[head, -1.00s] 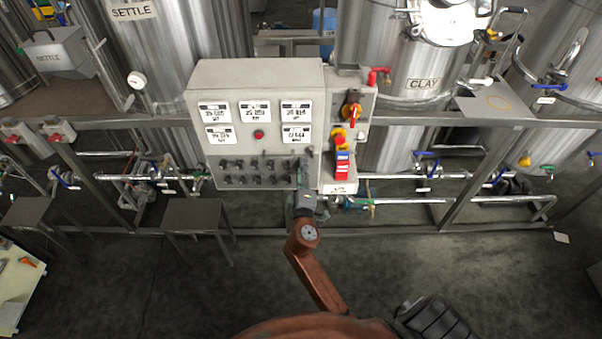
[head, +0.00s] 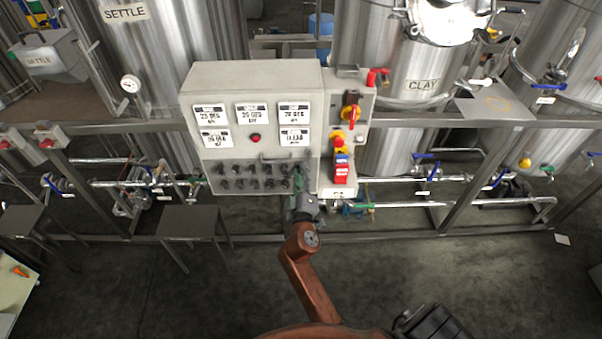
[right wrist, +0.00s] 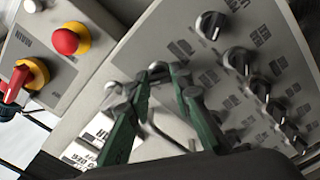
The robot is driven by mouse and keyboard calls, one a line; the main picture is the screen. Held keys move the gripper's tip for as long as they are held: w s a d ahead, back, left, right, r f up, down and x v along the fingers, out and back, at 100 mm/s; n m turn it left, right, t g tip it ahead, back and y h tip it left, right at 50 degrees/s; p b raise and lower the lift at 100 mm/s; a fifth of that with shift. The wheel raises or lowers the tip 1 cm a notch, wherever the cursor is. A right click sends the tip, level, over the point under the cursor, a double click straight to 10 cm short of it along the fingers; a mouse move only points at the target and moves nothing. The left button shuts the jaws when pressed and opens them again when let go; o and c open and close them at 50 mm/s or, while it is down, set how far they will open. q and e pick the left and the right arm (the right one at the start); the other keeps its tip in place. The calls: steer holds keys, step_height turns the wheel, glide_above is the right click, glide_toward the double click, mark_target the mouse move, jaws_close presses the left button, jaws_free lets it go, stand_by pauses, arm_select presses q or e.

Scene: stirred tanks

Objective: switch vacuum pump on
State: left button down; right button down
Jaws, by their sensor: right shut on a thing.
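A grey control panel (head: 255,75) stands ahead, with two rows of black rotary switches (head: 224,184) along its lower part. They also show in the right wrist view (right wrist: 237,60); their labels are too small to read, so I cannot tell which is the vacuum pump's. My right gripper (head: 300,176) is at the right end of these rows. In the right wrist view its green fingers (right wrist: 160,76) close together at the panel face, on what looks like the end switch of the upper row. My left gripper is not in view.
A thin metal handle (head: 281,156) sits just above the switches, close to my right fingers. A side box carries a red-yellow isolator (head: 350,113) and a red emergency button (right wrist: 65,41). Pipes and steel tanks (head: 400,60) stand behind.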

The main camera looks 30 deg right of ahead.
steer(key=c, duration=1.7)
jaws_free()
steer(key=s+a+n+p, duration=0.4)
steer(key=s+n+p, duration=0.3)
steer(key=n+p, duration=0.5)
steer(key=shift+s+d+f+m+g+y, duration=0.15)
steer(key=shift+s+f+m+g+y, duration=0.55)
steer(key=shift+f, duration=4)
steer(key=shift+s+d+f+m+g+y, duration=0.25)
steer(key=shift+s+f+g+y, duration=0.75)
steer(key=shift+f, duration=3.75)
steer(key=shift+s+d+f+m+g+y, duration=0.1)
steer(key=shift+s+f+m+g+y, duration=0.8)
steer(key=shift+f, duration=3.8)
